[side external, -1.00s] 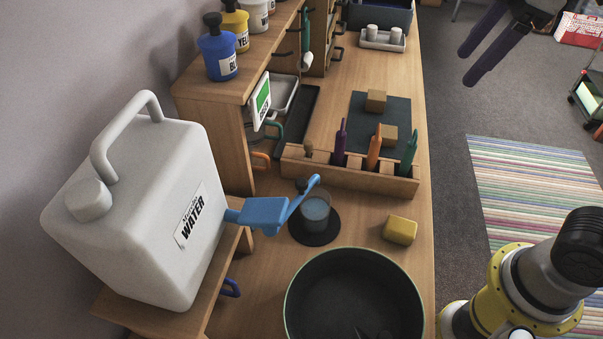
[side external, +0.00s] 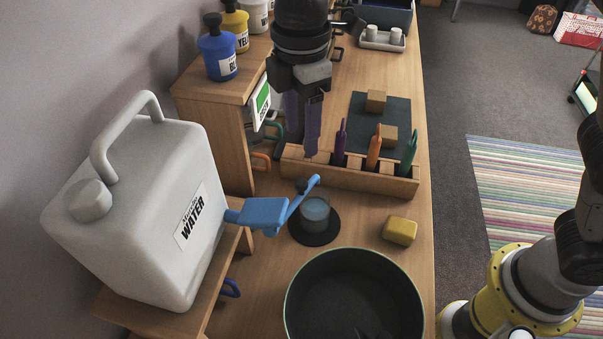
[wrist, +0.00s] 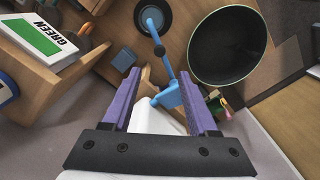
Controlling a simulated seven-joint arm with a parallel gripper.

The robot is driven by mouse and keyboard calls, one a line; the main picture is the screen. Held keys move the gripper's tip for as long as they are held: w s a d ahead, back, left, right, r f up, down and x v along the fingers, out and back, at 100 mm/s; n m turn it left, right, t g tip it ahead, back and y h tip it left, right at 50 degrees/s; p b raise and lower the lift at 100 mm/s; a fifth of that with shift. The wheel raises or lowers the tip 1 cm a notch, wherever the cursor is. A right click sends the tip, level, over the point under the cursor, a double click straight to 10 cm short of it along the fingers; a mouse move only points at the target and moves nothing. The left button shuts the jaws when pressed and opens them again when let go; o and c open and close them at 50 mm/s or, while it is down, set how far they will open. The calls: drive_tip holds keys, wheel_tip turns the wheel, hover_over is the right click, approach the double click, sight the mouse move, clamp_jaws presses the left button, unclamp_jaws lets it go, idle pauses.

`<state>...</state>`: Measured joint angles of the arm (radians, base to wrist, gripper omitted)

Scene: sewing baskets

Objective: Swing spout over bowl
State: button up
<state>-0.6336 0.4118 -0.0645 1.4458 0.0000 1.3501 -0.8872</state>
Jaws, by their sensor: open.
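The blue spout (side external: 265,214) sticks out from the front of the white water jug (side external: 150,210), and its thin lever points up over the glass. In the wrist view the spout (wrist: 168,95) shows between and beyond my fingers. The dark bowl (side external: 354,300) stands on the table to the front right of the spout; it also shows in the wrist view (wrist: 227,46). My gripper (side external: 303,150) is open and empty, purple fingers pointing down, above the table behind the spout and apart from it. In the wrist view the gripper (wrist: 160,75) frames the spout area.
A glass of liquid (side external: 315,213) stands on a dark round coaster under the lever. A yellow block (side external: 399,230) lies to its right. A wooden rack (side external: 345,177) with several coloured tools stands behind. A shelf with pump bottles (side external: 217,48) and a GREEN sign (wrist: 40,38) is close to my gripper.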

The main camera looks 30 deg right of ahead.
sight(301, 182)
wheel_tip(301, 182, down, 11)
drive_tip(key=shift+f, duration=0.1)
idle(0.3)
clamp_jaws()
idle(1.4)
